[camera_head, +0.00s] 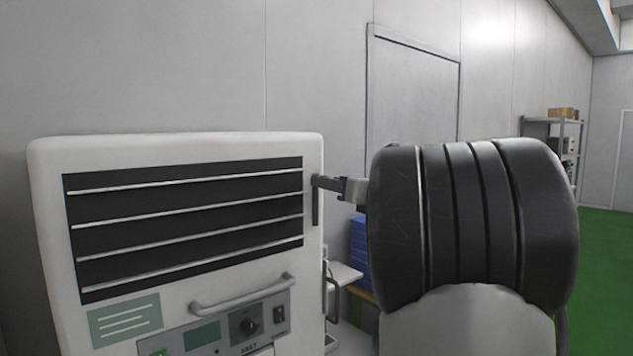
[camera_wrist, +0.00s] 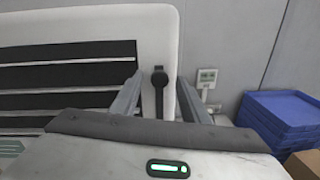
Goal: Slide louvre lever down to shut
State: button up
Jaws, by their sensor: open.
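A white cabinet unit (camera_head: 190,147) fills the left of the head view. Its louvre panel (camera_head: 185,220) has several thin pale slats with dark gaps between them. In the wrist view the louvre lever (camera_wrist: 159,77) is a dark round knob at the top of a dark vertical slot (camera_wrist: 159,105), right of the louvres. In the head view the slot (camera_head: 316,208) shows, but the knob is hidden behind my fingers. My gripper (camera_head: 322,182) is at the slot's top end. In the wrist view my gripper (camera_wrist: 159,80) is open, one finger on each side of the knob, with visible gaps.
A grey handle bar (camera_head: 243,296) and a control panel (camera_head: 215,331) with a knob sit below the louvres. Blue stacked trays (camera_wrist: 285,115) stand to the right, beside the wall. A shelf (camera_head: 560,140) stands far back right. Green floor there is open.

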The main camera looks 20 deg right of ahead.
jog(key=shift+w+a, duration=0.15)
jog(key=shift+w, duration=0.35)
grip_shut()
jog(key=b, duration=0.8)
send_near(316, 219)
jog(key=x, duration=0.4)
jog(key=shift+w+a+f, duration=0.1)
jog(key=shift+w, duration=0.2)
grip_release()
jog(key=v, duration=1.7)
jog(key=shift+s, duration=0.3)
